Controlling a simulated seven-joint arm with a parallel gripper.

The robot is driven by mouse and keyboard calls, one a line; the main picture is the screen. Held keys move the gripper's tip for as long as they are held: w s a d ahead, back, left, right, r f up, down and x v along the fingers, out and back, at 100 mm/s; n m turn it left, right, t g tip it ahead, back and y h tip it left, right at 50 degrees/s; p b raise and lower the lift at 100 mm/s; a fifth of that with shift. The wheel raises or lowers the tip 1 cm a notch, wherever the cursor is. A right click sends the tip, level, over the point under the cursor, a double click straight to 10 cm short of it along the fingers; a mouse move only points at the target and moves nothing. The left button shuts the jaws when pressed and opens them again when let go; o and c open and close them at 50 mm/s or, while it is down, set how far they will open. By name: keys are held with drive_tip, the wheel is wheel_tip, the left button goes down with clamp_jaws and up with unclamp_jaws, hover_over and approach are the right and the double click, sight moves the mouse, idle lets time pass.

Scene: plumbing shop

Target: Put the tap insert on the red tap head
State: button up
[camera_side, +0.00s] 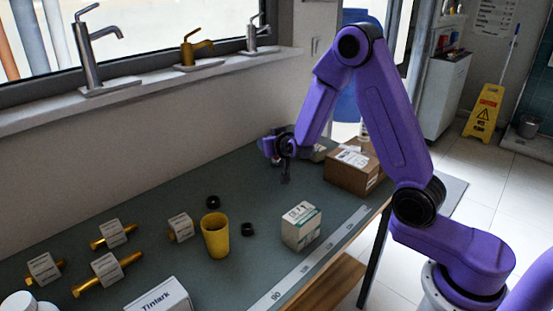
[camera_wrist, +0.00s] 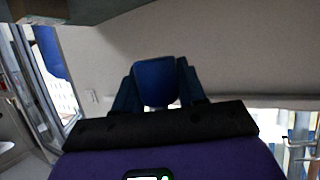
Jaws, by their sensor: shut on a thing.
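My gripper (camera_wrist: 156,88) has its two dark fingers closed on a blue, rounded piece (camera_wrist: 155,82) in the wrist view; I cannot tell for certain that it is the tap insert. In the side view my gripper (camera_side: 285,178) is above the far part of the bench, left of the cardboard box, and the held piece cannot be made out. No red tap head can be made out in either view. Several brass fittings with white labelled blocks lie at the left of the bench, one of them a long brass piece (camera_side: 126,262).
A yellow cup (camera_side: 215,238) stands mid-bench with black rings (camera_side: 248,229) near it. A white-green box (camera_side: 301,226), a cardboard box (camera_side: 354,170) and a Tintark box (camera_side: 160,298) stand on the grey bench (camera_side: 150,205). Taps line the windowsill (camera_side: 150,92).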

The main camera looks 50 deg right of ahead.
drive_tip(key=s+d+m+g+h, duration=0.1)
drive_tip(key=s+d+m+h, duration=0.1)
drive_tip(key=d, duration=0.8)
hover_over(277, 161)
drive_tip(key=s+d, duration=0.1)
wheel_tip(277, 161, down, 4)
drive_tip(key=w+f, duration=0.2)
drive_tip(key=f, duration=0.1)
drive_tip(key=w+d+f, duration=0.1)
drive_tip(key=f, duration=0.1)
drive_tip(key=shift+w, duration=0.25)
drive_tip(key=shift+w+d+f, duration=0.15)
drive_tip(key=shift+f, duration=0.05)
drive_tip(key=shift+f+h, duration=0.3)
drive_tip(key=shift+f, duration=1.25)
drive_tip(key=shift+f, duration=0.1)
drive_tip(key=o, duration=1.1)
drive_tip(key=shift+c, duration=0.2)
